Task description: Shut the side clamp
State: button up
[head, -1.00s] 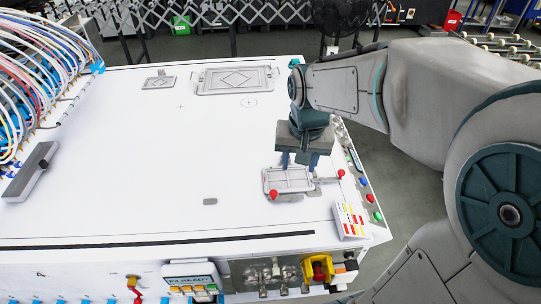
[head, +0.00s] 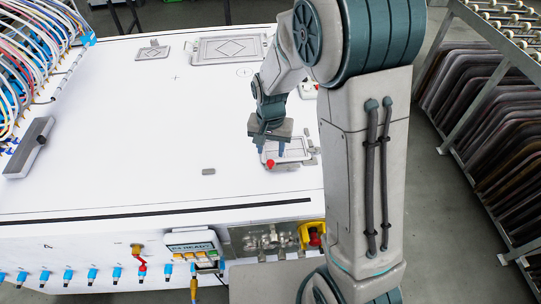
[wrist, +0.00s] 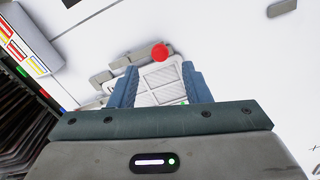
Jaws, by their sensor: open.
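The small fixture (head: 295,148) is a light grey framed plate at the table's right side. It also shows between my fingers in the wrist view (wrist: 160,82). A red ball knob (head: 270,163) sits at its front left corner; the wrist view shows this red knob (wrist: 160,52) just beyond the fingertips. Grey clamp parts (head: 313,153) lie at the fixture's right side, the likely side clamp. Its own red knob is hidden behind my arm. My gripper (head: 270,150) is open and empty, pointing down over the fixture's left part. I cannot tell whether it touches anything.
A larger plate (head: 228,49) and a smaller plate (head: 152,52) lie at the table's back. A rack of dark panels (head: 490,130) stands at right. The table's middle is clear.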

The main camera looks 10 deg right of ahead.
aim_at(271, 161)
jog(key=shift+f, duration=2.5)
grip_shut()
